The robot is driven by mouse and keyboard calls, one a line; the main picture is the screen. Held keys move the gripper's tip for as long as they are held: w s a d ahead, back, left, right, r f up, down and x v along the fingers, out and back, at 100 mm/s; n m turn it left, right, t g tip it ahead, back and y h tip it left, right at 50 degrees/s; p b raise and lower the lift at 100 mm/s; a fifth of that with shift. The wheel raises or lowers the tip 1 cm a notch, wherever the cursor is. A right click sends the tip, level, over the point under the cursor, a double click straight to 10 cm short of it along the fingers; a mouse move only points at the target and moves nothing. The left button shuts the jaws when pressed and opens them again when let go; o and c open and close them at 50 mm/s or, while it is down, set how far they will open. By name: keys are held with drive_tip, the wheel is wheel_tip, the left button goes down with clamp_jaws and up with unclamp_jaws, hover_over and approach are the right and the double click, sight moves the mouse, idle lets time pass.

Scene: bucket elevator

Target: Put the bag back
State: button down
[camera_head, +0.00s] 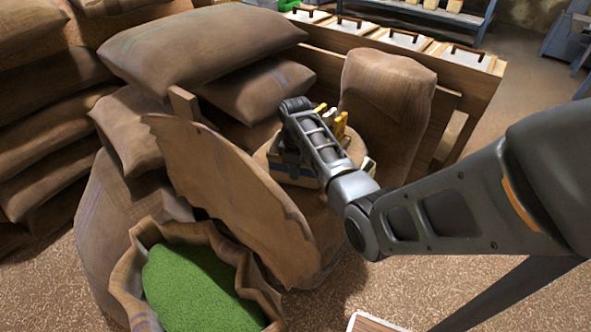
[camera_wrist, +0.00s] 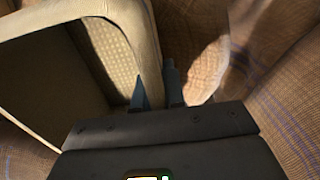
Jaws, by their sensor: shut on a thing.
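A small blue-and-cream bag (camera_head: 297,173) with yellow-handled items in it rests on or just above a round-topped brown surface among the sacks, partly hidden by my wrist. My gripper (camera_wrist: 156,88) reaches down at the bag in the head view, where its fingers are hidden. In the wrist view its two dark fingers are close together, with a pale beige strip (camera_wrist: 148,45), seemingly the bag's rim or handle, between them. The inside of the beige thing shows at the left. Whether the bag's base touches the surface cannot be told.
Stacked burlap sacks (camera_head: 200,45) stand at the left and back. An upright sack (camera_head: 385,110) stands right of the bag. A ragged brown panel (camera_head: 230,195) leans in front. An open sack holds green grain (camera_head: 190,288). A wooden bin (camera_head: 400,40) stands behind.

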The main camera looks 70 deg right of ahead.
drive_tip(key=shift+f, duration=0.2)
drive_tip(key=shift+f, duration=0.1)
drive_tip(key=c, duration=1.2)
unclamp_jaws()
wheel_tip(320, 180, up, 12)
drive_tip(key=shift+r, duration=0.2)
